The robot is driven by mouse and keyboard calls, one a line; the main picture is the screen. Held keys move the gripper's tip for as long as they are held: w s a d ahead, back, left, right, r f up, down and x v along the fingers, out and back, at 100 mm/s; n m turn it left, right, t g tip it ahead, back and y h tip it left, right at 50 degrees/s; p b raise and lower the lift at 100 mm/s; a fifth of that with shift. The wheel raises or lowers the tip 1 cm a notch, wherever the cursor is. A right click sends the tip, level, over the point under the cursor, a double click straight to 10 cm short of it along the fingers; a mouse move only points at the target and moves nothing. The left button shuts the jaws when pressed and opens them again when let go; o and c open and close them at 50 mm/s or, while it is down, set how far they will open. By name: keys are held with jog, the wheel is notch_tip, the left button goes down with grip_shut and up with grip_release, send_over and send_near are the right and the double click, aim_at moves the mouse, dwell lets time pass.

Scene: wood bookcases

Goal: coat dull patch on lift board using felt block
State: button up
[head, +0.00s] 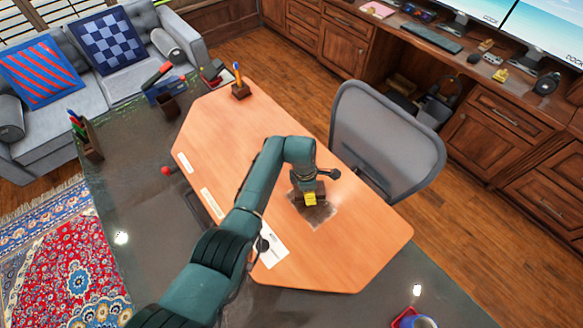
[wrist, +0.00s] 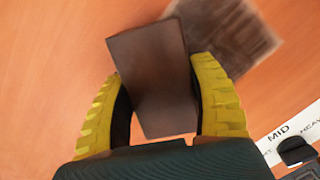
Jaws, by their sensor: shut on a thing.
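The lift board (head: 225,140) is a large orange wood top with cut corners. A dark, dull patch (head: 318,217) with a pale, uneven edge lies right of its middle; it also shows at the upper right in the wrist view (wrist: 237,35). My gripper (head: 310,198) is over the patch in the head view. In the wrist view its yellow fingers (wrist: 165,95) are shut on the sides of the brown felt block (wrist: 150,75). The block sits at the patch's left edge there. I cannot tell whether it touches the board. My gripper hides part of the patch.
White labels lie along the board's left side, one reading MID (wrist: 285,133). A pen holder (head: 240,88) stands at the far corner. A grey chair (head: 385,140) stands close to the board's right edge. Dark desk surface (head: 135,215) lies to the left.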

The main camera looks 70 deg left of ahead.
aim_at(331, 216)
jog(key=shift+w+d+r+p, duration=0.1)
jog(key=shift+w+d+p, duration=0.45)
jog(key=shift+d+p, duration=0.75)
jog(key=shift+w+d+f+p, duration=0.1)
jog(key=shift+w+d+p, duration=0.5)
jog(key=shift+d, duration=1.25)
jog(key=shift+w+d+r+p, duration=0.1)
jog(key=shift+w+d+p, duration=0.35)
jog(key=shift+d+p, duration=0.9)
jog(key=shift+w+d+r, duration=0.1)
jog(key=shift+d+r, duration=0.2)
jog(key=shift+d, duration=0.1)
notch_tip(331, 216, up, 2)
jog(key=shift+r+p, duration=0.2)
jog(key=shift+p, duration=0.6)
notch_tip(331, 216, up, 5)
jog(key=p, duration=0.5)
